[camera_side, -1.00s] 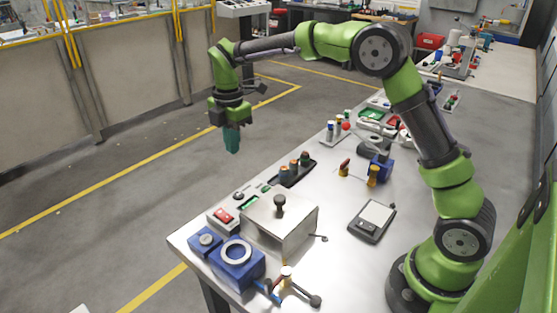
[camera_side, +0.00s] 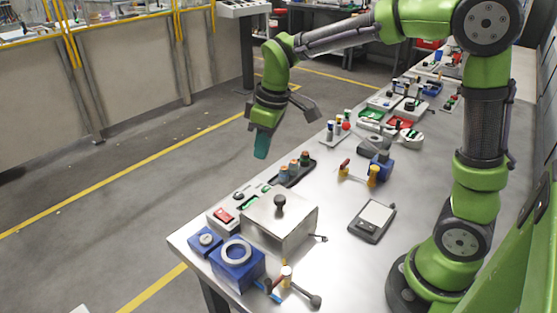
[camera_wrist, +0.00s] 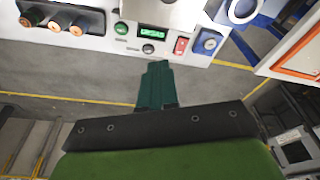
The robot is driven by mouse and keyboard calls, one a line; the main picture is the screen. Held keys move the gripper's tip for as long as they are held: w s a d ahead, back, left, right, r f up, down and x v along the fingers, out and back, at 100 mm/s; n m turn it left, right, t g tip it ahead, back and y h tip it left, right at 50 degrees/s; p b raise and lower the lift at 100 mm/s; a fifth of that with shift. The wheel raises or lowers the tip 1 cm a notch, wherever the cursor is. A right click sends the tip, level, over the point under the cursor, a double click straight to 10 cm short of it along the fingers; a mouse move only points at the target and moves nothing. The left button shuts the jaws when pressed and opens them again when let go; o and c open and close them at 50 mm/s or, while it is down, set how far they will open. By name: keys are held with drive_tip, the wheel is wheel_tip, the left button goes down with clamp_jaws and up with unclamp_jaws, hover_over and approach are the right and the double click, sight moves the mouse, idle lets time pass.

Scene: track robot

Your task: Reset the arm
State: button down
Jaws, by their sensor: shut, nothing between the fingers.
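My gripper (camera_side: 261,146) hangs tilted at the far left edge of the table, in front of the floor and above the table height. Its teal fingers are shut together with nothing between them. In the wrist view the shut fingers (camera_wrist: 155,85) point toward the table edge, with a control panel (camera_wrist: 150,40) beyond them. The panel carries a green button, a lit green display and a red switch. In the side view the same panel (camera_side: 232,211) lies along the table's left edge. My gripper touches nothing that I can see.
On the table (camera_side: 335,260) stand a metal box with a black knob (camera_side: 279,222), a blue block with a white ring (camera_side: 237,262), a scale (camera_side: 372,220) and a holder with several knobs (camera_side: 292,171). Floor left of the table is clear up to a barrier (camera_side: 90,90).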

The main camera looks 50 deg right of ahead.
drive_tip(key=s+r+m+t, duration=0.2)
drive_tip(key=s+m, duration=0.2)
drive_tip(key=s, duration=0.4)
drive_tip(key=s+d+r+m+t+y, duration=0.1)
drive_tip(key=s+r+m+t, duration=0.1)
drive_tip(key=s, duration=0.6)
drive_tip(key=m+t, duration=0.1)
drive_tip(key=m, duration=0.1)
drive_tip(key=shift+s+r+m, duration=0.35)
drive_tip(key=shift+m, duration=0.05)
